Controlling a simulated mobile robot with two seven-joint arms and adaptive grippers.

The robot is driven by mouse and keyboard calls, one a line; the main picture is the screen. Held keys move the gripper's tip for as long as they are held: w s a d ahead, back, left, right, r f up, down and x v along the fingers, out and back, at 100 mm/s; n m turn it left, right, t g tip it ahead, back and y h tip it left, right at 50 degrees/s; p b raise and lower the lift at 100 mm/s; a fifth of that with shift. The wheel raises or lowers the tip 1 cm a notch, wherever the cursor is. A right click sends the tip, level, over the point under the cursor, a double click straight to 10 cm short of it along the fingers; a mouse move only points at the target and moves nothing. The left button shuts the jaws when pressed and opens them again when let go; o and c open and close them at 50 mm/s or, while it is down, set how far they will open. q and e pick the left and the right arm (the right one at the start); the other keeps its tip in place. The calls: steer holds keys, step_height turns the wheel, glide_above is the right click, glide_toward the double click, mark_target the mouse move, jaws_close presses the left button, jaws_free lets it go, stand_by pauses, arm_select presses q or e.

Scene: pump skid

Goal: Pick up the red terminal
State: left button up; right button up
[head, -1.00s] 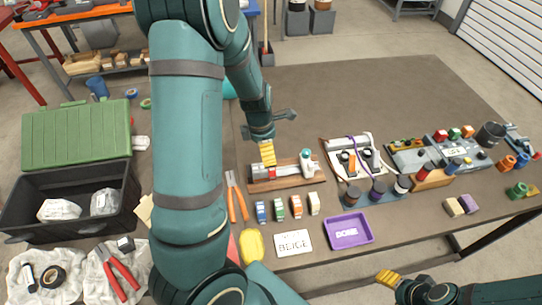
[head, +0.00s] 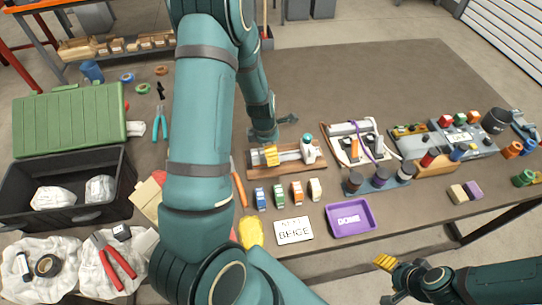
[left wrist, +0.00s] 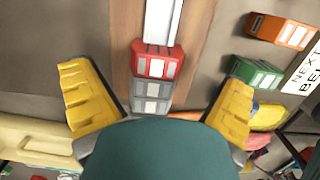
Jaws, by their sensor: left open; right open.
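The red terminal (left wrist: 156,62) sits at the end of a pale rail (left wrist: 163,20) on a wooden board (left wrist: 121,40) in the left wrist view. Grey terminals (left wrist: 152,89) adjoin it on the near side. My left gripper (left wrist: 157,80) is open, its yellow fingers on either side of the red terminal with visible gaps. In the head view my left gripper (head: 270,154) is over the left part of the board (head: 298,168) and hides most of the terminals. My right gripper (head: 384,263) is open and empty, off the table's front edge.
Blue, green, orange and beige terminals (head: 279,195) stand in front of the board, near a "NEXT BEIGE" card (head: 293,230) and a purple tray (head: 350,217). Wired devices (head: 358,145) stand to the right. The table behind is clear (head: 350,80).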

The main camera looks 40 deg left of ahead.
arm_select(q)
steer(key=f, duration=0.4)
steer(key=shift+w, duration=0.3)
steer(key=c, duration=1.3)
steer(key=shift+r, duration=0.1)
